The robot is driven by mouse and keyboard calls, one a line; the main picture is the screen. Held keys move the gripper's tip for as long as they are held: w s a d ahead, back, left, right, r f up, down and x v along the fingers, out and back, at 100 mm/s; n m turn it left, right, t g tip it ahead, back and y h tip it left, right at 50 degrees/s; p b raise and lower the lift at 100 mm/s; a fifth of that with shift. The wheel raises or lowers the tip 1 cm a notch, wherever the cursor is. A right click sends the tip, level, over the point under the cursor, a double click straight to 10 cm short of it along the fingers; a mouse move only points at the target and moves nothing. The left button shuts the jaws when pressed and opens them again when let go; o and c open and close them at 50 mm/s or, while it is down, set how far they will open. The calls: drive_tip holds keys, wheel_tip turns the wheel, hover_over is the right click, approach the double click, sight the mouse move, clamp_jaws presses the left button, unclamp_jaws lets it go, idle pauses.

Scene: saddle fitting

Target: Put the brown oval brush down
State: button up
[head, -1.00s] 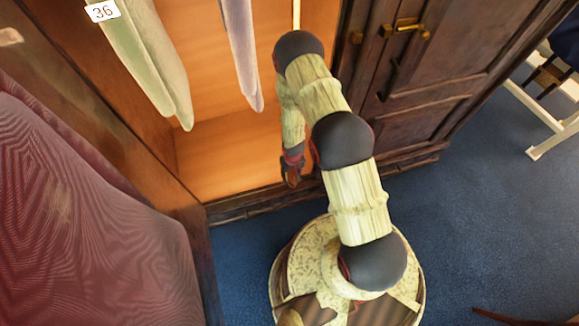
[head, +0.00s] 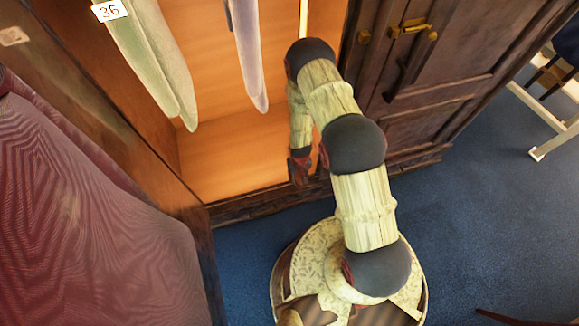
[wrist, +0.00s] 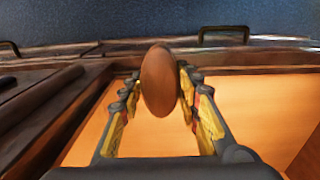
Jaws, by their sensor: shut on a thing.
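The brown oval brush (wrist: 159,80) shows in the wrist view as a smooth upright oval between the two fingers. My gripper (wrist: 159,88) is shut on it and holds it over the wardrobe's front edge, as far as the wrist view shows. In the head view my gripper (head: 299,170) hangs down at the front of the open wardrobe, near its floor. The brush cannot be made out in the head view. Whether it touches any surface is not clear.
The open wardrobe's orange floor (head: 225,160) is bare. A green garment (head: 155,65) tagged 36 and a pale garment (head: 247,50) hang above it. A dark wooden door (head: 440,75) stands right, a red cloth (head: 90,210) left. Blue carpet (head: 480,220) lies in front.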

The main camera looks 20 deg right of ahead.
drive_tip(key=w+f+b, duration=0.1)
drive_tip(key=w+f, duration=0.2)
drive_tip(key=w, duration=0.1)
drive_tip(key=w+f+b, duration=0.2)
drive_tip(key=w, duration=0.2)
drive_tip(key=w+f+b, duration=0.1)
drive_tip(key=w+f, duration=0.2)
drive_tip(key=w, duration=0.1)
drive_tip(key=shift+w+f, duration=0.1)
drive_tip(key=shift+f, duration=0.2)
drive_tip(key=shift+w+f+b, duration=0.25)
drive_tip(key=shift+f+b, duration=0.05)
drive_tip(key=shift+b, duration=0.1)
drive_tip(key=shift+w+f+b, duration=0.15)
drive_tip(key=shift+f+b, duration=0.75)
drive_tip(key=shift+f, duration=0.6)
drive_tip(key=shift+f, duration=0.1)
drive_tip(key=shift+f, duration=0.1)
drive_tip(key=o, duration=0.6)
drive_tip(key=shift+b, duration=0.3)
drive_tip(key=shift+c, duration=0.2)
drive_tip(key=o, duration=0.4)
drive_tip(key=shift+c, duration=0.2)
drive_tip(key=shift+o, duration=0.4)
